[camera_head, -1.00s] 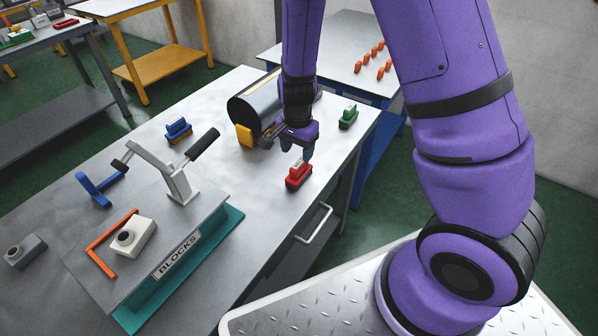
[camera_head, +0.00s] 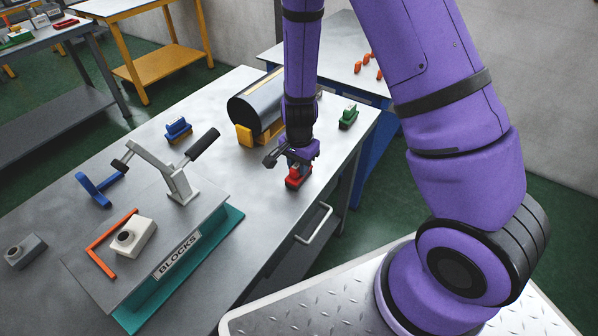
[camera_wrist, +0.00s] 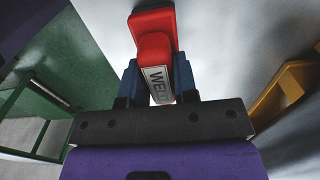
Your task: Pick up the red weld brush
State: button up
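The red weld brush (camera_head: 293,182) stands on the grey metal table near its right edge, below my gripper (camera_head: 297,166). In the wrist view the brush (camera_wrist: 153,22) lies between the two blue fingers of my gripper (camera_wrist: 156,80), with its white "WELD" label facing the camera. The fingers are spread on either side of the brush, whose label sits slightly askew between them. A firm hold is not visible. The gripper hides the upper part of the brush in the head view.
A green brush (camera_head: 348,117) stands behind to the right, a blue one (camera_head: 178,130) to the left. A dark cylinder on yellow supports (camera_head: 244,136) lies just behind my gripper. The table's right edge is close.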

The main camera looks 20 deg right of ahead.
grip_shut()
jog(key=shift+r, duration=0.15)
notch_tip(320, 180, up, 10)
jog(key=shift+f, duration=0.15)
dwell(0.4)
jog(key=shift+o, duration=0.5)
grip_release()
jog(key=shift+c, duration=0.7)
jog(key=shift+f, duration=0.1)
